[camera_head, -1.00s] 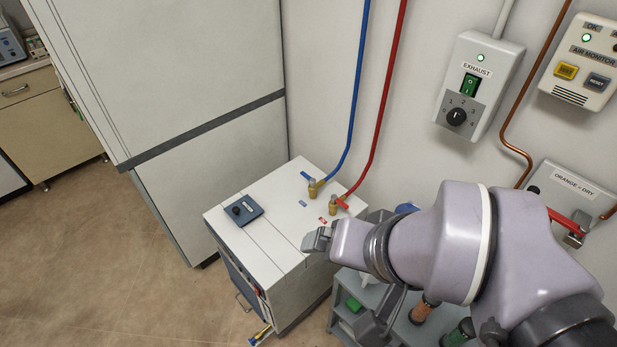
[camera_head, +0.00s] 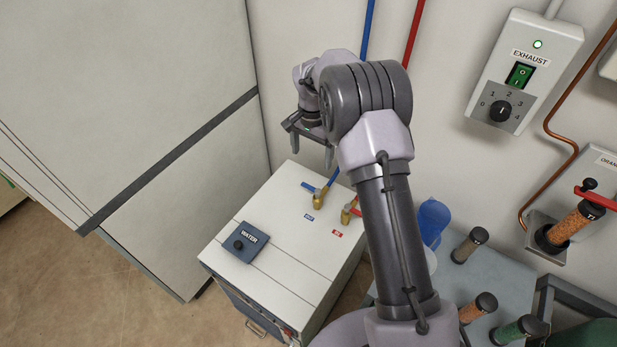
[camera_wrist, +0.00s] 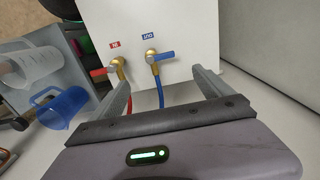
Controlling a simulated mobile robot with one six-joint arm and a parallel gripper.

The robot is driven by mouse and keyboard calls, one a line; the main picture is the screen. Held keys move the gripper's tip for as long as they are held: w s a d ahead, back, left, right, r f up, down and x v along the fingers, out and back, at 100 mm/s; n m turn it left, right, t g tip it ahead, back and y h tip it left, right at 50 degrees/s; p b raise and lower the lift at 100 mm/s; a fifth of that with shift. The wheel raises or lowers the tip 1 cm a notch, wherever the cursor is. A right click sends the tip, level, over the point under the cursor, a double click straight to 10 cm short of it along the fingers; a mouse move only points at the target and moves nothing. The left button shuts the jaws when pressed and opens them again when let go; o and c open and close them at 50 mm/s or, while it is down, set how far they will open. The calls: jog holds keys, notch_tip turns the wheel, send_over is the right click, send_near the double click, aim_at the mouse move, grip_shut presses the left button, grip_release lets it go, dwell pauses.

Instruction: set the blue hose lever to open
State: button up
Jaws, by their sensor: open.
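The blue hose lever (camera_head: 309,187) sticks out to the left from a brass valve (camera_head: 320,196) on top of the white water unit. In the wrist view the blue lever (camera_wrist: 166,55) points right, roughly crosswise to the blue hose (camera_wrist: 160,93), near the OUT label. My gripper (camera_head: 311,151) is open and empty, fingers pointing down, above the blue lever and apart from it. In the wrist view the gripper (camera_wrist: 161,77) has its fingers at either side of the blue valve, with the red lever (camera_wrist: 98,72) beyond the left finger.
The red lever's valve (camera_head: 347,212) stands close beside the blue one, partly behind my arm. The WATER knob panel (camera_head: 244,242) is at the unit's front left. A blue jug (camera_wrist: 64,107) and a clear jug (camera_wrist: 30,63) stand beside the unit. Hoses run up the wall.

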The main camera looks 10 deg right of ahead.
aim_at(311, 187)
notch_tip(311, 187, down, 14)
jog(key=b, duration=0.4)
jog(key=shift+a, duration=0.1)
jog(key=c, duration=1.3)
